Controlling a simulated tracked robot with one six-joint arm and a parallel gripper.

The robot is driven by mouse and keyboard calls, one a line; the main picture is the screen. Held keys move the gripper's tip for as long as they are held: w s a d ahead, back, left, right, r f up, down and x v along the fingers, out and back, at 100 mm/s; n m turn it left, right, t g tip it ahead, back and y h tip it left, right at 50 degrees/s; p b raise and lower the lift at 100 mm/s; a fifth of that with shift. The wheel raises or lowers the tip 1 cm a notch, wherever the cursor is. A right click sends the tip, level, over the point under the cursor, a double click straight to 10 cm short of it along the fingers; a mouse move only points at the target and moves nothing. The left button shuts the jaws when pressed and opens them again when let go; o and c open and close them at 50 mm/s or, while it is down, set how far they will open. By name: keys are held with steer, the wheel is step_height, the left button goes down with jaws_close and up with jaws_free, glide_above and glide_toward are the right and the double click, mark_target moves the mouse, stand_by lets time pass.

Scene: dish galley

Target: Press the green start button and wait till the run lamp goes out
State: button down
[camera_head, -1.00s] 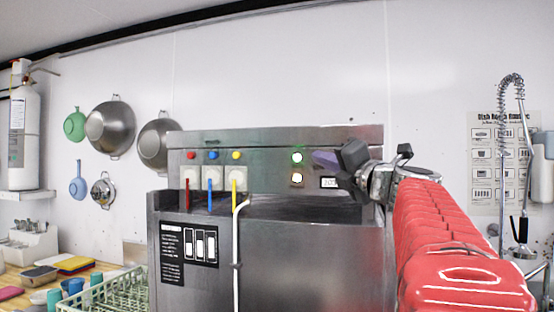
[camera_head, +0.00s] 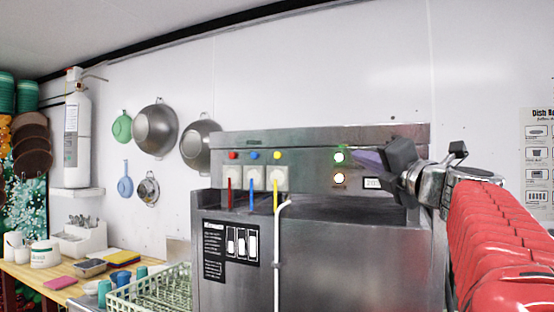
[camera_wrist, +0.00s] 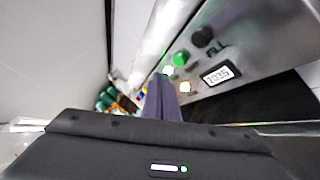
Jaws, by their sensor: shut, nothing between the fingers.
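The steel dish machine's control panel (camera_head: 300,150) stands in front of me. Below, an amber-rimmed lamp (camera_head: 339,178) is lit too, also in the wrist view (camera_wrist: 185,87). I cannot tell which is the run lamp. My gripper (camera_head: 360,160) is shut and empty, its purple fingers (camera_wrist: 160,98) close to the panel. Contact cannot be told.
A small display (camera_wrist: 218,73) and dark knobs (camera_wrist: 202,37) sit by the button. Red, blue and yellow buttons (camera_head: 254,155) are further left. A green dish rack (camera_head: 150,293) stands low left, beside a wooden counter (camera_head: 40,272) with cups and cloths.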

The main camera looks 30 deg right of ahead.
steer(key=shift+s+a, duration=0.95)
steer(key=shift+a, duration=0.25)
steer(key=w+a+f+m+g+y, duration=0.1)
steer(key=w+a+f, duration=0.35)
steer(key=f, duration=0.25)
steer(key=w+a+f+m+y, duration=0.1)
steer(key=w+a+f, duration=0.3)
steer(key=a+f, duration=0.3)
steer(key=s+a+f+m+g+h, duration=0.25)
steer(key=s+f+m+g, duration=0.2)
steer(key=f+m, duration=0.5)
steer(key=s+a+f+m+g+h, duration=0.25)
steer(key=s+f+m, duration=0.25)
steer(key=f+m, duration=0.45)
steer(key=s+a+f+m+g+y, duration=0.1)
steer(key=s+a+f+g+y, duration=0.2)
steer(key=s+a+f, duration=0.3)
steer(key=s+a+f+g+y, duration=0.2)
steer(key=s+a+f, duration=0.5)
steer(key=f, duration=0.4)
steer(key=shift+a+m+g+y, duration=0.4)
steer(key=shift+a+g, duration=0.05)
steer(key=shift+g, duration=0.45)
